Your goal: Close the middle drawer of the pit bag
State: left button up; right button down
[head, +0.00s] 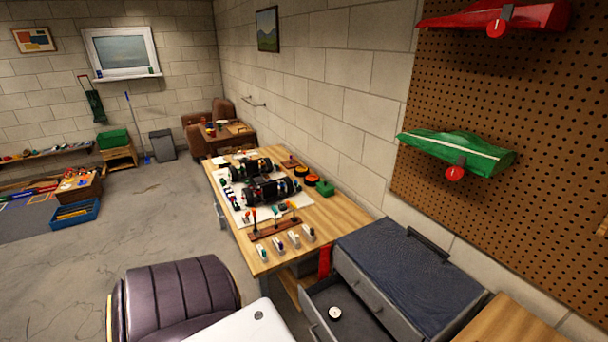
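The pit bag (405,262) is a dark grey box with a blue-grey fabric top and a black handle, at the bottom right. One of its drawers (351,304) is pulled out to the left, below a shut upper drawer front (362,284). A small white round thing (335,313) lies inside the open drawer. The picture's bottom edge cuts off the lower part of the bag, so I cannot see what is below the open drawer. Neither of my grippers is in view.
A wooden workbench (345,208) with car chassis and tools stands behind the bag. A dark padded seat (180,298) is at the lower left of the bench. A pegboard (545,130) with red and green car bodies hangs at right. The concrete floor (130,220) at left is open.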

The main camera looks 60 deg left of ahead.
aim_at(357, 323)
jog(key=u, duration=1.55)
